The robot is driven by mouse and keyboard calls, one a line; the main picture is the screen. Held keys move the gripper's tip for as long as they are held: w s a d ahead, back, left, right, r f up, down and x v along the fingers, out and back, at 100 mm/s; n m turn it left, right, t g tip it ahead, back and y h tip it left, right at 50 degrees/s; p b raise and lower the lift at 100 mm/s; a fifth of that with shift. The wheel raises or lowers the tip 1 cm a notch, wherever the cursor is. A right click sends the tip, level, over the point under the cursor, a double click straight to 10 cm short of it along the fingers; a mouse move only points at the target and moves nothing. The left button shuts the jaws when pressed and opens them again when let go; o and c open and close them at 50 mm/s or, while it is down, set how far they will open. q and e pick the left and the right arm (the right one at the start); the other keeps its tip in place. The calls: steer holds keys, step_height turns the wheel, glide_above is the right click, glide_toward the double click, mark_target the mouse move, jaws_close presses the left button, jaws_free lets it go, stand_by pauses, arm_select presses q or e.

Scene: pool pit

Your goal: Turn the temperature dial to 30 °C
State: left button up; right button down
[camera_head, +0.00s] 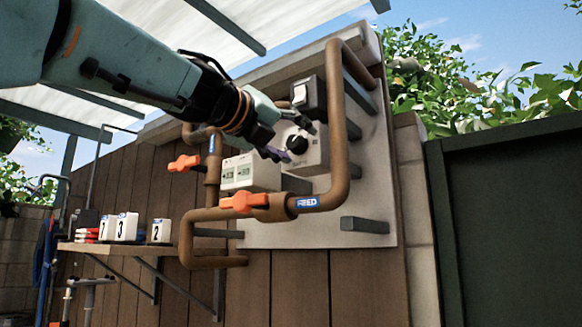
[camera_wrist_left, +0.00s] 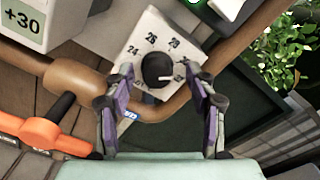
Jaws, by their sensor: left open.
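The temperature dial is a black round knob (camera_wrist_left: 157,69) on a pale square plate (camera_wrist_left: 140,31) with printed numbers around it. A light pointer mark on the knob faces right in the left wrist view; the number there is partly hidden. In the head view, the knob (camera_head: 297,144) sits on a grey box (camera_head: 316,158) on the wall panel. My left gripper (camera_head: 292,142) is open at the dial. In the left wrist view, the fingers of my left gripper (camera_wrist_left: 159,83) stand on either side of the knob, apparently apart from it. My right gripper is out of view.
Brown pipes (camera_head: 338,120) loop around the dial box. Orange valve handles (camera_head: 243,201) stick out to the left and below. A white display box (camera_head: 252,173) and a black switch box (camera_head: 309,97) are close by. A shelf (camera_head: 130,248) holds several containers.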

arm_select(q)
steer(key=shift+w+a+f, duration=0.1)
steer(key=shift+w+a, duration=0.05)
steer(key=shift+a, duration=0.1)
steer(key=shift+s+a, duration=0.2)
steer(key=shift+c, duration=0.7)
steer(key=shift+s, duration=0.1)
steer(key=shift+c, duration=0.6)
steer(key=shift+d, duration=0.3)
steer(key=c, duration=0.3)
steer(key=shift+a, duration=0.15)
steer(key=c, duration=0.6)
steer(key=shift+r+n+p, duration=0.2)
steer(key=shift+n+p, duration=0.1)
steer(key=shift+n, duration=0.6)
